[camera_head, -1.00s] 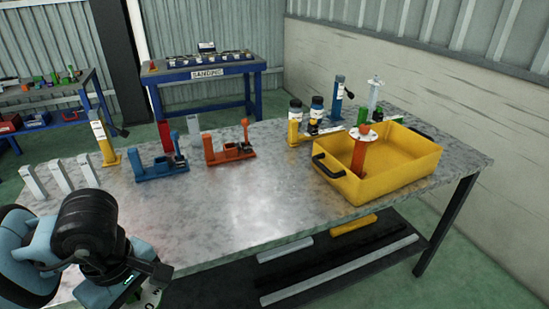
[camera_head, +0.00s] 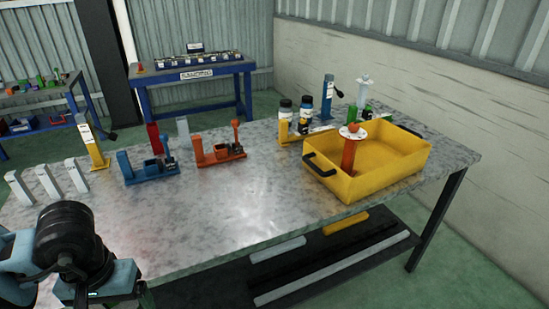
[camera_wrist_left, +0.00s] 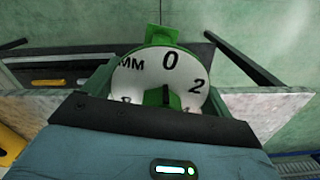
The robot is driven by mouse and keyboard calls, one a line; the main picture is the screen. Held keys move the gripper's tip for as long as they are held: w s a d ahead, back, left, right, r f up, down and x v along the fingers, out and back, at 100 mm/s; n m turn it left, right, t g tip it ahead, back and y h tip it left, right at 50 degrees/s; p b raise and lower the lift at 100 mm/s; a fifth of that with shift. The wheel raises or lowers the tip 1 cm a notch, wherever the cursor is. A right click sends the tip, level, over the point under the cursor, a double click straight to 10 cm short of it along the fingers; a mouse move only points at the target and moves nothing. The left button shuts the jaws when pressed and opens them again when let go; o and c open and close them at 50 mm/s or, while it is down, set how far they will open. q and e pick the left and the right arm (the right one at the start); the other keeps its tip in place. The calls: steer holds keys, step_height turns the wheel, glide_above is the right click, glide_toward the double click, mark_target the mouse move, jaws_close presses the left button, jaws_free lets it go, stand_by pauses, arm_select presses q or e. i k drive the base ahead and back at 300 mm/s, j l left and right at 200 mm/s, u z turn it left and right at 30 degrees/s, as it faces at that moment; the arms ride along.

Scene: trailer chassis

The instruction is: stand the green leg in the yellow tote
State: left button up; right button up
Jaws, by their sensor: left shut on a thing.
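The yellow tote (camera_head: 365,180) stands on the right part of the metal bench, with black handles at its ends. An orange-red leg (camera_head: 348,156) with a white disc on top stands upright inside it, towards the left end. My left gripper (camera_wrist_left: 160,85) is shut on the green leg (camera_wrist_left: 161,38), whose white disc with printed figures faces the wrist camera. In the head view my left arm is at the lower left, in front of the bench and well away from the tote. The held leg is mostly hidden there. My right gripper is not in view.
Blue (camera_head: 148,172) and orange (camera_head: 219,154) fixtures stand mid-bench. Grey blocks (camera_head: 48,182) stand at the left edge. A yellow holder with bottles (camera_head: 289,130), a blue post (camera_head: 327,97) and a white-disc post (camera_head: 363,90) stand behind the tote. The front middle of the bench is clear.

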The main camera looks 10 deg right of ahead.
mark_target(380, 159)
steer(key=l+z, duration=0.15)
steer(key=z, duration=0.75)
steer(key=i+l+z, duration=0.2)
steer(key=i+z, duration=0.25)
steer(key=i+l+z, duration=0.15)
steer(key=z, duration=0.3)
steer(key=i+z, duration=0.1)
steer(key=i, duration=0.7)
